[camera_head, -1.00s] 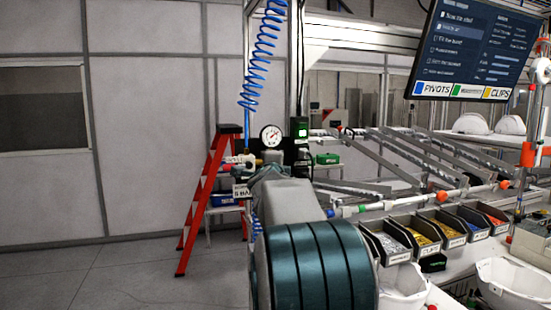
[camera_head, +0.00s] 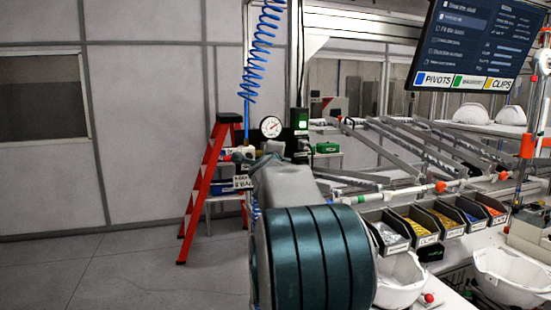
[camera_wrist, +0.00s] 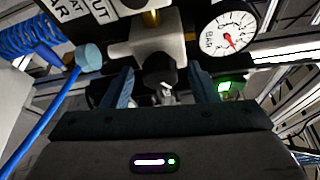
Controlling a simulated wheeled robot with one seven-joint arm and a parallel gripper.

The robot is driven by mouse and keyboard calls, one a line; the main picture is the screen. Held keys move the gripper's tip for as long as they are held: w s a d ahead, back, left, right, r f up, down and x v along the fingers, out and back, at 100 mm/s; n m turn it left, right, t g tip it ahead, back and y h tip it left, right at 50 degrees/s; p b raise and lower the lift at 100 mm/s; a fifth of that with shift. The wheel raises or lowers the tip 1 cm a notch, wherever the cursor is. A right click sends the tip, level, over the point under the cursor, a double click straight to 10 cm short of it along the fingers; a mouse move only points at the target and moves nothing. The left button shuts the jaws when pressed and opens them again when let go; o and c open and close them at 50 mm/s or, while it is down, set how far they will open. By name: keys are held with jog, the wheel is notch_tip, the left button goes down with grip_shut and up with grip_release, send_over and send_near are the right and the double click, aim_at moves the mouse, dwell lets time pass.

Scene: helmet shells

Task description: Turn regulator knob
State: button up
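In the wrist view the dark round regulator knob (camera_wrist: 160,70) sits under a pale metal regulator body (camera_wrist: 148,42). My gripper (camera_wrist: 160,88) is open, with one blue-grey finger on each side of the knob and a visible gap to each; I cannot tell how far the tips reach past it. A white pressure gauge (camera_wrist: 229,40) with a red needle is right of the regulator. The gauge also shows in the head view (camera_head: 271,127), above my arm. The knob and my fingertips are hidden or too small to tell there.
A blue coiled hose (camera_head: 262,50) hangs above the regulator. A red ladder (camera_head: 205,190) stands to its left. A green-lit black box (camera_head: 300,122) is right of the gauge. Small parts bins (camera_head: 425,228) and white helmet shells (camera_head: 510,275) are at the right. The left floor is clear.

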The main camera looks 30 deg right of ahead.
jog(key=f+v, duration=0.1)
jog(key=v, duration=1.2)
jog(key=shift+s+a+r+b, duration=0.25)
jog(key=shift+s+r+b, duration=0.1)
jog(key=shift+r, duration=0.15)
jog(key=shift+a, duration=0.1)
jog(key=s+a+f+n+g+y, duration=0.1)
jog(key=s+a+f+n+y, duration=0.3)
jog(key=a+f+n+y, duration=0.4)
jog(key=s+a+f+n+g+y, duration=0.1)
jog(key=s+a+f+n+y, duration=0.2)
jog(key=a+f+n, duration=0.55)
jog(key=s+a+f+n+g, duration=0.2)
jog(key=s+f+n+g, duration=0.2)
jog(key=s, duration=0.4)
jog(key=s+a+f+n+g, duration=0.3)
jog(key=s+f+n, duration=0.3)
jog(key=s, duration=0.3)
jog(key=shift+a+f+n+g+h, duration=0.25)
jog(key=shift+f+n+g+h, duration=0.1)
jog(key=shift+f+g, duration=0.2)
